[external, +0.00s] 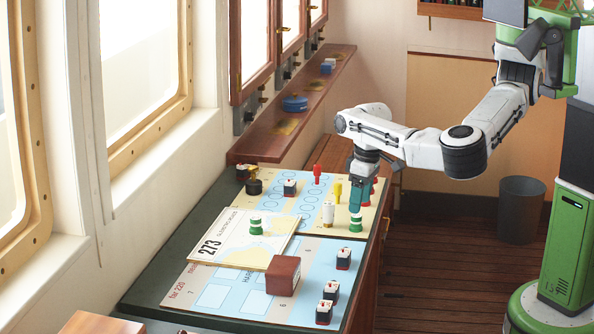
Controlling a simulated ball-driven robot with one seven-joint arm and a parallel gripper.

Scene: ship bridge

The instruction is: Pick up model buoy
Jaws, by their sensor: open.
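Several small buoy-like models stand on the chart table; I cannot tell which one the task means. A green-and-white one (356,223) stands at the table's right edge, just below my gripper in the picture. Another green-and-white one (255,227) stands on the loose chart sheet. A red one (317,173) and a yellow one (337,191) stand further back, and a white one (328,214) stands left of my gripper. My gripper (356,211) points down with teal fingers, open. I cannot tell whether it touches the piece below. Red pieces behind it are partly hidden.
Small dark-and-white block models (343,258) stand along the table's right side. A brown-red block (283,275) sits on the chart sheet's (222,246) front corner. A window shelf (300,100) runs behind at left. A grey bin (521,210) stands on the floor.

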